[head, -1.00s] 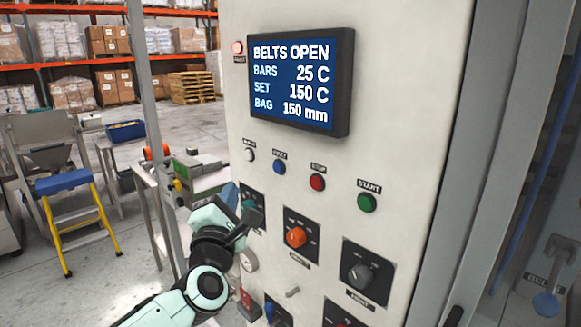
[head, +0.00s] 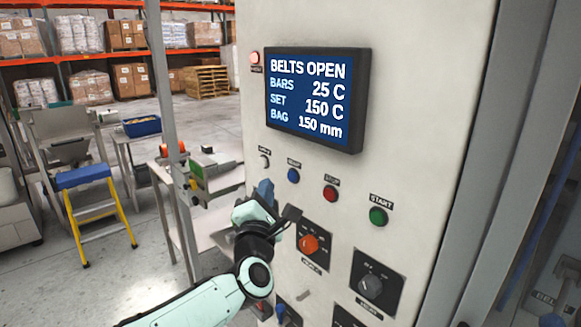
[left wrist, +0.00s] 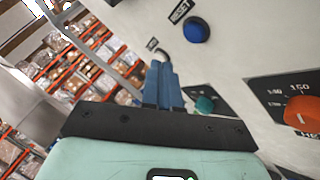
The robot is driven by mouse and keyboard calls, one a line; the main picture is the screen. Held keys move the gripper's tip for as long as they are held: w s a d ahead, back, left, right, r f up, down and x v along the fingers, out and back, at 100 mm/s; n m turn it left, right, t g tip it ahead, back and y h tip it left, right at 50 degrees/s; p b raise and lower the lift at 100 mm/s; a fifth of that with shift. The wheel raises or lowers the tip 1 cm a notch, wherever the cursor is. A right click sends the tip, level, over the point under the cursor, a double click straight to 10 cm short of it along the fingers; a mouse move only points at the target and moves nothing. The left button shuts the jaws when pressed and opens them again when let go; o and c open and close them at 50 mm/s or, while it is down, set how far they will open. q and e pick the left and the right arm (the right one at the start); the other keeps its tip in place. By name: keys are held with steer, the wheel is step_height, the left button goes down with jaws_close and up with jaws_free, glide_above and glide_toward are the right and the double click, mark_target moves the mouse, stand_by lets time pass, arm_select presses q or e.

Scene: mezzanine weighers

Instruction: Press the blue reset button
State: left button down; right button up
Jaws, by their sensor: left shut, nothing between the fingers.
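The blue reset button (head: 293,176) is a round cap on the light control panel, below the screen and between a white button and a red one. In the left wrist view the blue button (left wrist: 196,29) is at the top, just right of the "RESET" label. My left gripper (head: 264,188) is below and left of the button in the head view, apart from it. Its blue fingers (left wrist: 165,84) are shut together and empty, pointing up towards the panel's button row. My right gripper is not in view.
The red stop button (head: 330,194) and green start button (head: 379,216) sit to the right. The screen (head: 313,98) reads "BELTS OPEN". A yellow stepladder (head: 92,215) stands at left.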

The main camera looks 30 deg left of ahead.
mark_target(292, 176)
arm_select(q)
steer(key=shift+w+d, duration=0.25)
steer(key=shift+w, duration=0.55)
steer(key=shift+w+d, duration=0.2)
steer(key=shift+w, duration=0.55)
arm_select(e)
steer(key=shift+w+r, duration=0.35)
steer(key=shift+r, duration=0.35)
arm_select(q)
steer(key=shift+w, duration=0.1)
steer(key=shift+w+d, duration=0.15)
steer(key=shift+w, duration=0.2)
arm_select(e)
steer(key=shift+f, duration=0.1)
arm_select(q)
steer(key=shift+w+d, duration=0.1)
steer(key=shift+w, duration=0.3)
stand_by(0.7)
steer(key=shift+s, duration=0.1)
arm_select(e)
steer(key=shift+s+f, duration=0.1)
arm_select(q)
steer(key=shift+s+a+b, duration=0.2)
steer(key=shift+s+b, duration=0.25)
steer(key=shift+s, duration=0.25)
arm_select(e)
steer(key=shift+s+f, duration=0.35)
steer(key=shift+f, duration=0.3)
